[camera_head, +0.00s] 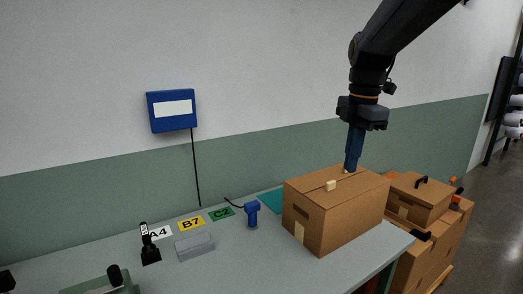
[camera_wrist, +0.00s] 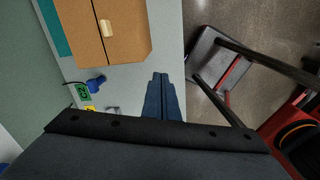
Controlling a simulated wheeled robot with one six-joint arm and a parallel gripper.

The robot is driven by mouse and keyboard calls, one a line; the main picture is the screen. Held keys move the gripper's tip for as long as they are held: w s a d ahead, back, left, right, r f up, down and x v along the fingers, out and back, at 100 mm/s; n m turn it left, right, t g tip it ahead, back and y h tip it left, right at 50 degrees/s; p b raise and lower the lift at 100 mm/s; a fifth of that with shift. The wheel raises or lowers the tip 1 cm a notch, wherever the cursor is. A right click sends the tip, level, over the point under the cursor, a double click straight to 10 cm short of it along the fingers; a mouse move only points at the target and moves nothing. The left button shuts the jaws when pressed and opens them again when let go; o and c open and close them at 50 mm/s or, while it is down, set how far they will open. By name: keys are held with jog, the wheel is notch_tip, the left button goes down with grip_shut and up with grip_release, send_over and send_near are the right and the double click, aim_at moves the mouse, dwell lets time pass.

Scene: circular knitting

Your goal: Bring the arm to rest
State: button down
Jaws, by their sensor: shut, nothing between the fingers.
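My arm reaches in from the upper right of the head view, with the wrist bent so the fingers point down. My gripper (camera_head: 353,168) is shut and empty. Its blue fingertips show in front of or just above the top of a cardboard box (camera_head: 338,229); I cannot tell from this view whether they touch it. In the wrist view my gripper (camera_wrist: 161,78) is also shut, and the box (camera_wrist: 128,30) lies beyond and left of the fingertips.
The box stands on a grey table (camera_head: 262,262). A blue scanner (camera_head: 252,214), a grey block (camera_head: 194,246) and labels A4, B7 and C2 lie left of it. More cartons (camera_head: 420,198) are stacked at right. A blue wall box (camera_head: 172,110) hangs behind. A dark-framed cart (camera_wrist: 215,62) stands on the floor.

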jog(key=s+a+f+m+b, duration=0.1)
jog(key=s+f+m, duration=0.7)
jog(key=f+m, duration=0.2)
jog(key=s+a+f+m+b, duration=0.1)
jog(key=s+f+m, duration=0.8)
jog(key=f+m, duration=0.2)
jog(key=shift+s+a+f+t, duration=0.15)
jog(key=shift+a+f+t, duration=0.2)
jog(key=shift+f, duration=0.75)
